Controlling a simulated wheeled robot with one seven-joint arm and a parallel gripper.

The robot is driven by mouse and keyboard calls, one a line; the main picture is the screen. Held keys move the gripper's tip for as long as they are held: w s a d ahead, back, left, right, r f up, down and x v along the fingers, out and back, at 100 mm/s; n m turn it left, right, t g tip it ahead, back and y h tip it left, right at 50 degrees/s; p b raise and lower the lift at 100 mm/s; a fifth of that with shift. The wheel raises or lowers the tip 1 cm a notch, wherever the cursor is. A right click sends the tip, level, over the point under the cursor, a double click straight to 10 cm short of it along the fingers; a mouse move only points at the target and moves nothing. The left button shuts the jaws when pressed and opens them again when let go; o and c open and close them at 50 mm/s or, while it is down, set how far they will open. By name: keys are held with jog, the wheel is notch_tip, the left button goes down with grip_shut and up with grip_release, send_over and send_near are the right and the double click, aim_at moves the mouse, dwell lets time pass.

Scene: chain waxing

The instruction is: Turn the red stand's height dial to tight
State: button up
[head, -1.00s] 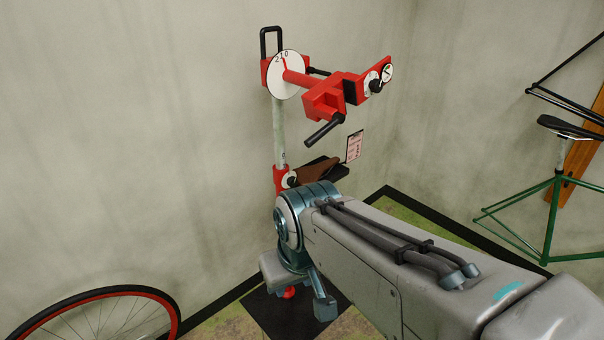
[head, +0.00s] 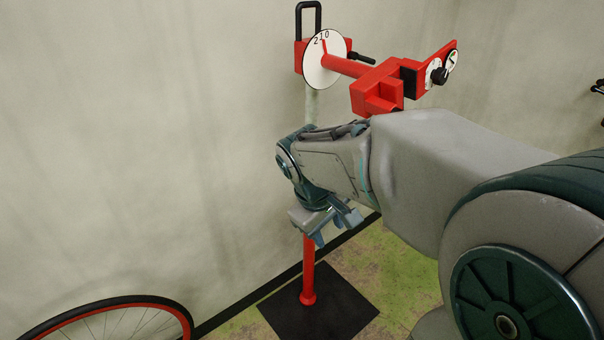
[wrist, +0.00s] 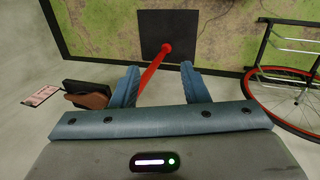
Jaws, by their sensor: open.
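The red stand (head: 308,270) stands upright by the wall, its lower tube rising from a black base mat. Its upper red clamp head (head: 376,90) and white round scale plate (head: 324,60) show above my arm. The height dial on the post's collar is hidden behind my arm in the head view, and I cannot make it out in the wrist view. My gripper (head: 334,226) is open, pointing down in front of the post. In the wrist view my gripper (wrist: 158,84) has its fingers apart, with the red tube (wrist: 153,72) showing between them; contact cannot be told.
A black tray (wrist: 100,88) with a brown item (wrist: 92,100) and a white card (wrist: 42,95) lie left in the wrist view. A red-rimmed wheel (head: 110,312) leans near the wall at lower left. The floor right of the black mat (head: 335,312) is clear.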

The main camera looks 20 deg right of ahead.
jog(key=w+d+f+n+h+b, duration=0.35)
jog(key=w+f, duration=0.25)
jog(key=w, duration=0.3)
jog(key=w+d+f+n+h+b, duration=0.35)
jog(key=w+f+n, duration=0.2)
jog(key=w, duration=0.25)
jog(key=w+a+f+n+t+h+b, duration=0.25)
jog(key=w+f+n+b, duration=0.2)
jog(key=w, duration=0.35)
jog(key=w+a+f+n+t+h+b, duration=0.25)
jog(key=w+f+n+h, duration=0.2)
jog(key=w, duration=0.35)
jog(key=shift+m, duration=0.3)
jog(key=x, duration=1.4)
jog(key=shift+s+f+b, duration=0.2)
jog(key=shift+s+b, duration=0.05)
jog(key=shift+b, duration=0.1)
jog(key=shift+f, duration=0.1)
jog(key=c, duration=0.8)
